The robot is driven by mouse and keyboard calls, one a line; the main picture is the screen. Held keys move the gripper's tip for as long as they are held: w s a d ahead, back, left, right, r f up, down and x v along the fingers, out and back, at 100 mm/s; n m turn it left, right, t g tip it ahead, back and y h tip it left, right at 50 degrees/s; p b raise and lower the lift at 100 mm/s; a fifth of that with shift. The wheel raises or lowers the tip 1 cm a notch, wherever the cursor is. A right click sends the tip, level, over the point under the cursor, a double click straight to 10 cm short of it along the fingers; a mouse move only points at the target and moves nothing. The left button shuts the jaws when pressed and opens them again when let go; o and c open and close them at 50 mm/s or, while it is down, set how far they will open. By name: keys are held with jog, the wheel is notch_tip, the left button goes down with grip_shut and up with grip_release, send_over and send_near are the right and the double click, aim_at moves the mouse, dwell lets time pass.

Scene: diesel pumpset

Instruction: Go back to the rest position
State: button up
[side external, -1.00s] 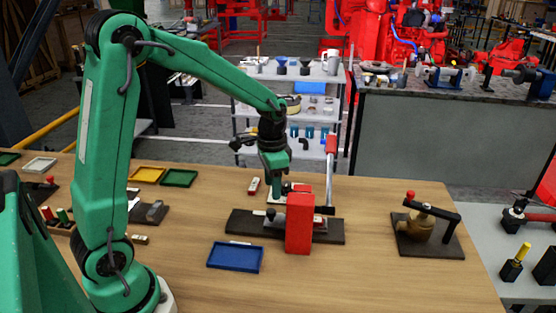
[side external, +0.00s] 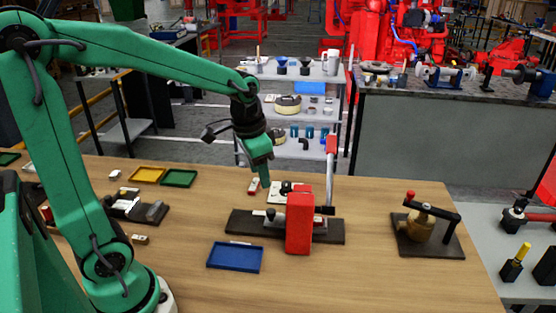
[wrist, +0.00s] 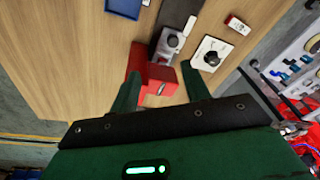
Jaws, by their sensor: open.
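My gripper (side external: 260,171) is in the air above the wooden table, up and to the left of the red block of the fixture. In the wrist view its two green fingers (wrist: 162,90) stand apart with nothing held between them. The fixture with the red block (side external: 299,222) sits on a dark base plate (side external: 242,222). The red block also shows in the wrist view (wrist: 150,72), beyond the fingers. My arm reaches out over the table from the left.
A blue tray (side external: 235,257) lies in front of the fixture. A lever with a red handle (side external: 331,158) stands up behind it. A small red and white part (side external: 254,186) lies near my gripper. A brass part on a dark plate (side external: 422,228) is at right. Yellow (side external: 147,175) and green (side external: 179,178) trays lie at back left.

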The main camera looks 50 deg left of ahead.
jog(key=s+d+r+n+t, duration=0.1)
jog(key=s+r, duration=0.1)
jog(key=s, duration=0.4)
jog(key=s+d+r+n+t, duration=0.1)
jog(key=s+d+r+t, duration=0.1)
jog(key=s, duration=0.4)
jog(key=shift+r+n+t, duration=0.3)
jog(key=shift+r, duration=0.25)
